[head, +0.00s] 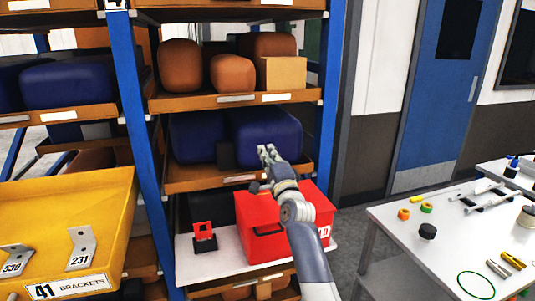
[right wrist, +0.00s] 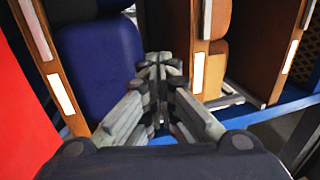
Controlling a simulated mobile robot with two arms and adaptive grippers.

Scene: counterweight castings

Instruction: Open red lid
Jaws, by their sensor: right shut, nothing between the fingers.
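A red box (head: 258,238) stands on a white board on the rack's lower shelf. Its red top (head: 318,194) looks flat and closed, though my right arm covers much of it. A dark handle or slot is on its front face. My right gripper (head: 267,152) is shut and empty, above and behind the box's top, in front of a dark blue bundle. In the right wrist view, the gripper (right wrist: 160,75) has its fingers together, and a red surface (right wrist: 25,115), likely the box, fills the left edge. My left gripper is not in view.
A small red frame on a black base (head: 204,236) stands left of the box on the white board (head: 218,264). Dark blue bundles (head: 195,136) fill the shelf above. A yellow bin (head: 105,205) is at left; a white table (head: 400,245) with small parts is at right.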

